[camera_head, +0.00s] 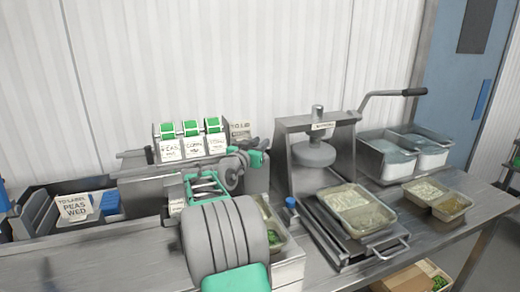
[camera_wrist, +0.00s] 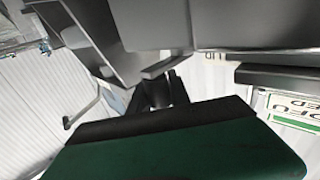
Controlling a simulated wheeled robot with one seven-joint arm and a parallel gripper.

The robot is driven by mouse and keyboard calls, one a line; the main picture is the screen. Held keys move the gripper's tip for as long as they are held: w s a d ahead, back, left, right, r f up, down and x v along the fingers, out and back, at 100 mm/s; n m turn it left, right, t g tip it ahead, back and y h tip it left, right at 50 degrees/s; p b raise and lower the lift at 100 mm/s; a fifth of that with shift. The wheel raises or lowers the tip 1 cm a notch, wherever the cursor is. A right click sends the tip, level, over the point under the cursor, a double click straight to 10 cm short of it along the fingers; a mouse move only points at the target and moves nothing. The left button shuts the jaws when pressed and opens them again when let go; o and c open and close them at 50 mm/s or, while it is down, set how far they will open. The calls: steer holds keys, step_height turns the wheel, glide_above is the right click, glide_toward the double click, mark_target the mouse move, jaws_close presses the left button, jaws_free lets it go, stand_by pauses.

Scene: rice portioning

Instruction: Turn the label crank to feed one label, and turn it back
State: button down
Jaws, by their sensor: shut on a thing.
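The label dispenser (camera_head: 166,131) stands at the back of the counter in the head view, with three green-topped rolls and printed white labels hanging in front. My arm reaches up from the bottom to the right end of the dispenser and covers part of it. In the wrist view my gripper (camera_wrist: 156,92) shows as dark fingers beyond a large green and black body. It is shut on the crank handle (camera_wrist: 163,67), seen as a short grey bar between the fingertips. The grip is mostly hidden in the head view, and the crank's angle cannot be told.
A press (camera_head: 288,150) with a long lever stands to the right, with a filled tray (camera_head: 378,229) at its front. More trays (camera_head: 465,199) and white tubs (camera_head: 432,160) lie further right. A bin with a "TO LABEL PEAS WED" card (camera_head: 73,207) sits at the left.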

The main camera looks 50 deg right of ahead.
stand_by(0.3)
steer(key=c, duration=1.2)
jaws_free()
steer(key=b+v, duration=0.2)
steer(key=v, duration=0.5)
steer(key=shift+a, duration=0.4)
